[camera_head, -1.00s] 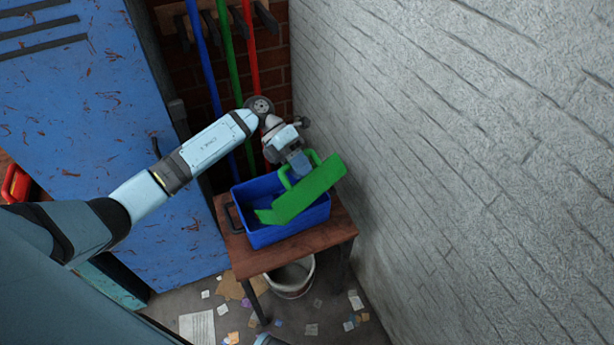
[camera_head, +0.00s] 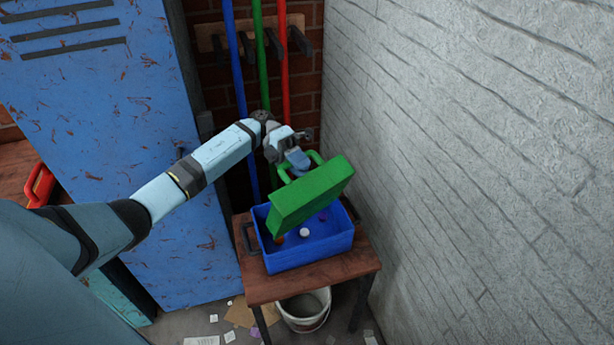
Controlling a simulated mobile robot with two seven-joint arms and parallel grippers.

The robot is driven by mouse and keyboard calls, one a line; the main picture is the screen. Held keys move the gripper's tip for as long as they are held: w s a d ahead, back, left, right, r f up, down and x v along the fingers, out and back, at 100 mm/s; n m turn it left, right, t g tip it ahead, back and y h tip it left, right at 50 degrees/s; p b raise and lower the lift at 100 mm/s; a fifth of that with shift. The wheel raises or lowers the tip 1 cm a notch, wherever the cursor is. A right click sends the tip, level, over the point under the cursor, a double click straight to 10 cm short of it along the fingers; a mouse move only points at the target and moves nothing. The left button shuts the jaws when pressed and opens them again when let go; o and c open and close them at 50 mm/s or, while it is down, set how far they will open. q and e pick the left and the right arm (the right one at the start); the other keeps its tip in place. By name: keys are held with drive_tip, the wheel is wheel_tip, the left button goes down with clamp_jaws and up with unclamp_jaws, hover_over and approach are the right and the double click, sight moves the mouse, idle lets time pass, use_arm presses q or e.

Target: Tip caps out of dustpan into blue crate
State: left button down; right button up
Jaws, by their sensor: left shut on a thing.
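The green dustpan (camera_head: 313,194) is tilted over the blue crate (camera_head: 309,255), its back towards me. My left gripper (camera_head: 300,163) is shut on the dustpan's handle at its far side. A white cap (camera_head: 304,232) lies inside the crate, with an orange cap (camera_head: 279,239) near the dustpan's lower corner and a small purple one (camera_head: 322,217) further back. The dustpan's inner side is hidden, so I cannot tell whether caps are still in it. My right gripper is out of view.
The crate stands on a small wooden table (camera_head: 262,287) beside a white brick wall (camera_head: 480,170). A white bucket (camera_head: 304,310) stands below, with paper scraps on the floor. A blue locker (camera_head: 100,150) and coloured poles (camera_head: 284,75) are behind.

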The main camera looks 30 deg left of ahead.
use_arm(q)
drive_tip(key=a+h+b, duration=0.1)
drive_tip(key=w+a+b, duration=0.1)
drive_tip(key=a, duration=0.1)
drive_tip(key=a+h+b, duration=0.1)
drive_tip(key=shift+w+a+f+g+h, duration=0.2)
drive_tip(key=shift+w+a+g+h, duration=0.1)
drive_tip(key=shift+g, duration=0.1)
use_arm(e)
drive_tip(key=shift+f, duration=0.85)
use_arm(q)
drive_tip(key=shift+b, duration=0.75)
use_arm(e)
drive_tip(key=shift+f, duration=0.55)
use_arm(q)
drive_tip(key=shift+s+r, duration=0.1)
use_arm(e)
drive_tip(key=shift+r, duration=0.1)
